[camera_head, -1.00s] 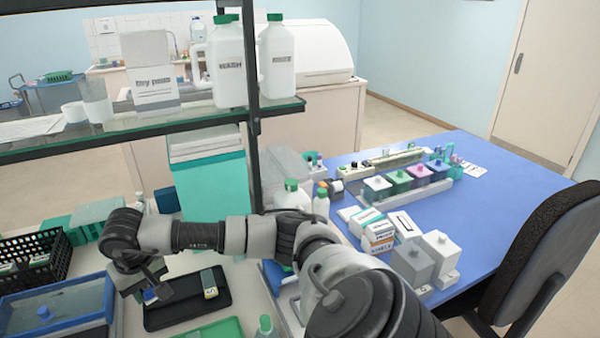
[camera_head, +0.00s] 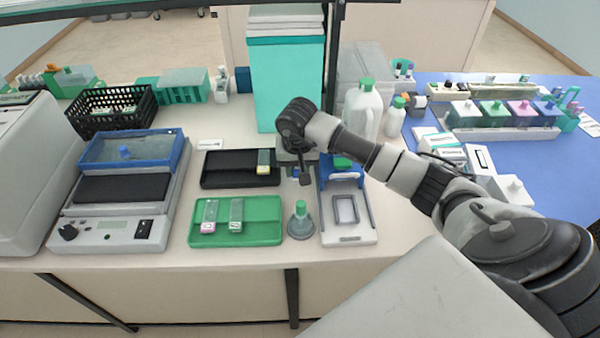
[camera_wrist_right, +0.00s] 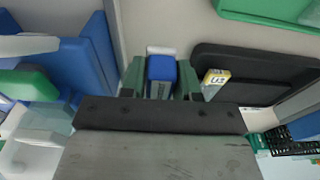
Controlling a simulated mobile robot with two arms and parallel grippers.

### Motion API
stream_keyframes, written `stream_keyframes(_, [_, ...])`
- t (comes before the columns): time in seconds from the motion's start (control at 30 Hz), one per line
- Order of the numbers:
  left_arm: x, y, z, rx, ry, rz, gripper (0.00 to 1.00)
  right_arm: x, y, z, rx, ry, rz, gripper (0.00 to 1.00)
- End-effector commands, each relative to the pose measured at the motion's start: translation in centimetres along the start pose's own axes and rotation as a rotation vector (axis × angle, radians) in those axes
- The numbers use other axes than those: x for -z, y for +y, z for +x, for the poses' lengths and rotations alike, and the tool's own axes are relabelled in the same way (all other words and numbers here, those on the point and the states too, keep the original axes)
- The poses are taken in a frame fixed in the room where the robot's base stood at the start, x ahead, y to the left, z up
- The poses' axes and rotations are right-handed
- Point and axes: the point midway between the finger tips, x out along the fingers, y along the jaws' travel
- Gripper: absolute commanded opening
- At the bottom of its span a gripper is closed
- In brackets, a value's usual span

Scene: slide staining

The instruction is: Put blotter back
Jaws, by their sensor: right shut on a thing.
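My right gripper (camera_head: 302,178) points down at the right end of the black tray (camera_head: 218,181). In the right wrist view, its two fingers close on a small blue block (camera_wrist_right: 162,72) with a pale end, which I take to be the blotter. In the head view only a bit of blue shows at the fingertips, and the arm hides most of it. The black tray holds one slide with a yellow label (camera_head: 264,158). A white and blue stand (camera_head: 348,236) is just right of the gripper, partly behind the arm. My left gripper is out of view.
A green tray (camera_head: 262,237) with two slides lies in front of the black tray. A green-capped bottle (camera_head: 300,222) stands between it and the stand. A heating device (camera_head: 106,232) with a blue-framed lid is at left. A large white jug (camera_head: 362,112) stands behind the arm.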

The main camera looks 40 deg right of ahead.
Motion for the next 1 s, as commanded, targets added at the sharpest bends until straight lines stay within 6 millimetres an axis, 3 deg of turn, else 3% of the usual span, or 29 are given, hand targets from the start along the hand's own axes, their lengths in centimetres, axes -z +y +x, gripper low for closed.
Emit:
stream_keyframes(0.3, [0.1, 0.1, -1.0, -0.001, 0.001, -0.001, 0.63, -0.5, 0.0, 3.6, 0.001, -0.003, 0.000, 0.09])
stream_keyframes(0.7, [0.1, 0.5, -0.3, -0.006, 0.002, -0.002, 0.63, -0.5, 0.1, 4.3, 0.000, 0.001, -0.001, 0.09])
stream_keyframes(0.73, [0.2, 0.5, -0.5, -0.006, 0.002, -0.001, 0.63, -0.5, 0.0, 4.2, 0.000, 0.001, -0.001, 0.35])
stream_keyframes(0.8, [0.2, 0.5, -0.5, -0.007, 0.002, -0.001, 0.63, -0.5, 0.0, 4.1, 0.000, 0.001, -0.001, 0.46])
stream_keyframes(0.87, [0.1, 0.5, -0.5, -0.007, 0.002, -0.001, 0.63, -0.5, 0.0, 4.1, 0.000, 0.001, -0.001, 0.55])
stream_keyframes(1.0, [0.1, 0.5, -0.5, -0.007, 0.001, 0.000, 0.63, -0.5, 0.0, 4.1, 0.000, 0.000, -0.001, 0.56])
